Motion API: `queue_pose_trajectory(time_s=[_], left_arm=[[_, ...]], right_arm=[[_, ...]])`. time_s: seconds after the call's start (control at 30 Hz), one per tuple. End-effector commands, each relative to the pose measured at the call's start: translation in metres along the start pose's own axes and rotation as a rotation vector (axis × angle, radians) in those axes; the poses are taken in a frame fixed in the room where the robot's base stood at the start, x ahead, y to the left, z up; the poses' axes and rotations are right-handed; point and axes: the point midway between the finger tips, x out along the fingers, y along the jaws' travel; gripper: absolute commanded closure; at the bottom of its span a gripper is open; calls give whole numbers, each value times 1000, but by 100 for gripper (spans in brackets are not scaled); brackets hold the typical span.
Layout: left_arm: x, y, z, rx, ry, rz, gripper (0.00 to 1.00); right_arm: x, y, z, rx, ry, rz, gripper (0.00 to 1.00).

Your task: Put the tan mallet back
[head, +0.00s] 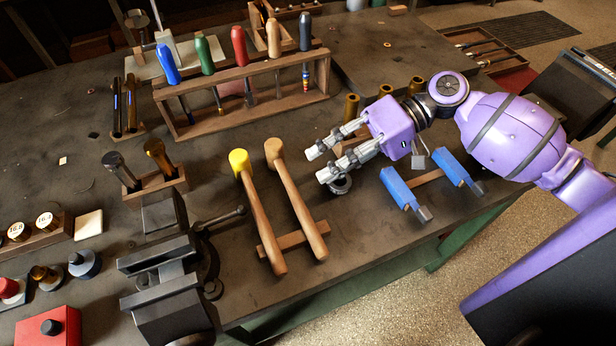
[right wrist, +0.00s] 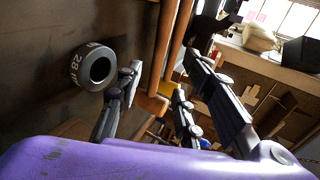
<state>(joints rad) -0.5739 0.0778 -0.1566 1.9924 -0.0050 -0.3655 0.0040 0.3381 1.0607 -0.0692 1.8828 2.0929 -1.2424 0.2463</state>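The tan mallet, with its wooden head (head: 274,150) toward the back, lies with its handle over a low wooden rest (head: 318,229). A yellow-headed mallet (head: 257,210) lies to its left, roughly parallel, over the same rest. My right gripper (head: 315,166) is open and empty, to the right of the tan mallet and apart from it, with its fingers pointing left toward it. In the right wrist view the spread fingers (right wrist: 157,82) show nothing held; wooden handles (right wrist: 166,45) show beyond them. My left gripper is not in view.
A dark ring (head: 341,185) sits just below the right fingers; in the right wrist view it is a marked ring (right wrist: 92,66). Blue-handled tools (head: 402,189) lie to the right. A vise (head: 165,270) stands left of the mallets, and a screwdriver rack (head: 245,98) stands behind.

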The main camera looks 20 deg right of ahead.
Motion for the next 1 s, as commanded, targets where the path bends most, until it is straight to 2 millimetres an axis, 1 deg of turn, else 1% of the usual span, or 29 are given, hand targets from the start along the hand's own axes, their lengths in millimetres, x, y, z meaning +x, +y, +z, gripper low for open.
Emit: queue_pose_trajectory(time_s=[0.03, 0.1, 0.2, 0.3, 0.43, 0.63, 1.0], left_arm=[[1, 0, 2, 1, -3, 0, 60], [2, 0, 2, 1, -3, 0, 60], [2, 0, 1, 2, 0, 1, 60], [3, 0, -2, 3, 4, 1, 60], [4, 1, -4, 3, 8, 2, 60], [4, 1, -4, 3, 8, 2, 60], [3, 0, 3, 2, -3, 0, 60]], right_arm=[[-10, 3, 0, 3, 1, 3, 65], [-23, 2, 0, 3, 1, 1, 65], [-37, 2, 0, 3, 1, 1, 65], [-46, 1, 0, 2, 0, 1, 65], [-50, 0, 0, 0, 0, 0, 65], [-50, 0, 0, 0, 0, 0, 65], [-50, 0, 0, 0, 0, 0, 65]])
